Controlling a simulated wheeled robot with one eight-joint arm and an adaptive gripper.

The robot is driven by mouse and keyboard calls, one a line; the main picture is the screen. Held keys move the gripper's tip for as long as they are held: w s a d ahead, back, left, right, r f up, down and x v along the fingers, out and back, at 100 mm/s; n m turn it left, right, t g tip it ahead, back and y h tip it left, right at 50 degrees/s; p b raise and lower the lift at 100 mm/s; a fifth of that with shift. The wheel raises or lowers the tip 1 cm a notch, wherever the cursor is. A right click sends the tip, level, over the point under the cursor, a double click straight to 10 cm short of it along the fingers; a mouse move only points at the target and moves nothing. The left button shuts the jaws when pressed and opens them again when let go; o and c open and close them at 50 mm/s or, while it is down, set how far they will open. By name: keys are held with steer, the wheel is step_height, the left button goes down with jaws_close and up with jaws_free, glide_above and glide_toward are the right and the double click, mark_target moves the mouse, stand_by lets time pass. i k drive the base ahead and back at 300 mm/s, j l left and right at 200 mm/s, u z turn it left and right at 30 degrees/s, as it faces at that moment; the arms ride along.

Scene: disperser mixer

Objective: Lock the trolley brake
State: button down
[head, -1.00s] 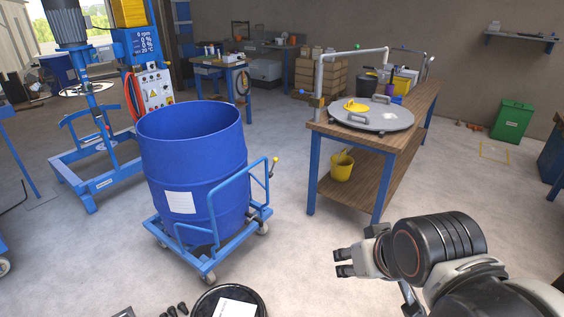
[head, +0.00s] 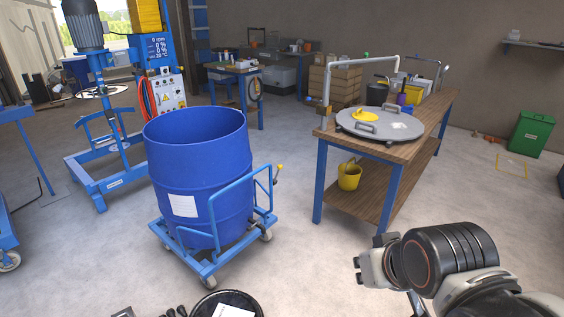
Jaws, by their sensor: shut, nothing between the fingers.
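A blue trolley (head: 208,267) on castors carries a large open blue drum (head: 160,175) with a white label, in the middle left of the head view. A lever with a yellow knob (head: 280,167) stands up at the right side of the trolley, by its handle rail; I take it for the brake lever. I cannot tell whether it is locked. My gripper (head: 358,271) is at the lower right, shut and empty, apart from the trolley and to the right of it.
A wooden workbench (head: 425,125) with blue legs stands right of the trolley, holding a grey round lid (head: 398,131). The blue mixer (head: 100,165) stands behind left. A black round object (head: 254,302) is at the bottom edge. Floor between trolley and bench is clear.

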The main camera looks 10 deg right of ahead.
mark_target(280, 167)
steer(key=l+u, duration=0.25)
steer(key=l, duration=0.75)
steer(key=l+u, duration=0.3)
steer(key=l, duration=0.7)
steer(key=i+l+u, duration=0.15)
steer(key=l, duration=0.2)
steer(key=i+l+u, duration=0.15)
steer(key=i+l, duration=0.15)
steer(key=i+l+u, duration=0.15)
steer(key=l, duration=0.25)
steer(key=i+l+u, duration=0.15)
steer(key=l, duration=0.25)
steer(key=i+l+u, duration=0.15)
steer(key=l, duration=0.3)
steer(key=i+l+u, duration=0.1)
steer(key=i+l, duration=0.15)
steer(key=i, duration=0.2)
steer(key=i+l, duration=0.3)
steer(key=i+u, duration=0.05)
steer(key=i, duration=0.05)
